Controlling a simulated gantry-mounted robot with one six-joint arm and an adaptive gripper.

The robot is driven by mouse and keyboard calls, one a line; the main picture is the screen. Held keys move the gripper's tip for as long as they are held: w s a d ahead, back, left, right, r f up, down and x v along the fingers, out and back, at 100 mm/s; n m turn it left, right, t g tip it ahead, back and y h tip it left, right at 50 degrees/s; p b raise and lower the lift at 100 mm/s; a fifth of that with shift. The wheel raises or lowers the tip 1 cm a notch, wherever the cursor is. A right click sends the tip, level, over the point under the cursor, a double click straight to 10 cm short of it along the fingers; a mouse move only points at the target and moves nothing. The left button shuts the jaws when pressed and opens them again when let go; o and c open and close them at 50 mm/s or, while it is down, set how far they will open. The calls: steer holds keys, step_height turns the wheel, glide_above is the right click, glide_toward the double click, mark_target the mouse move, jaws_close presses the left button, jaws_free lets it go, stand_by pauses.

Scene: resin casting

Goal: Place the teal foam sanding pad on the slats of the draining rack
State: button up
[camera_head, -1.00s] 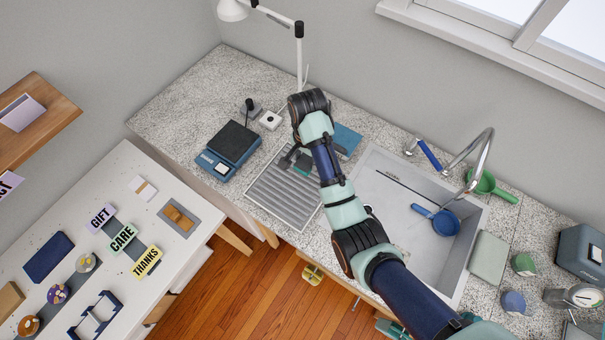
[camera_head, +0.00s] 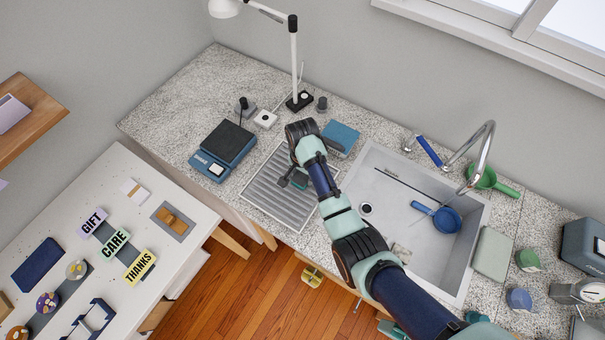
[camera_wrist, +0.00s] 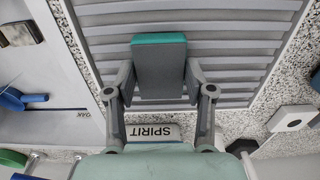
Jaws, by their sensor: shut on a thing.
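The sanding pad (camera_wrist: 160,68), grey with a teal face, is between the two fingers of my gripper (camera_wrist: 160,82) in the wrist view. My gripper is shut on it. The draining rack (camera_head: 262,196) lies on the counter left of the sink, with grey slats. The pad is over the slats, which also fill the background of the wrist view (camera_wrist: 226,48). I cannot tell whether the pad touches them.
A blue scale (camera_head: 223,148) stands left of the rack. A blue block (camera_head: 341,137) and a lamp base (camera_head: 299,101) are behind it. The sink (camera_head: 402,187), with a blue ladle-like cup (camera_head: 443,219), is on the right. The rack's front slats are clear.

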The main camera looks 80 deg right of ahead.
mark_target(302, 177)
steer(key=shift+f, duration=0.15)
steer(key=o, duration=0.9)
steer(key=shift+o, duration=0.2)
step_height(302, 177, up, 12)
steer(key=p, duration=0.3)
steer(key=shift+r, duration=0.2)
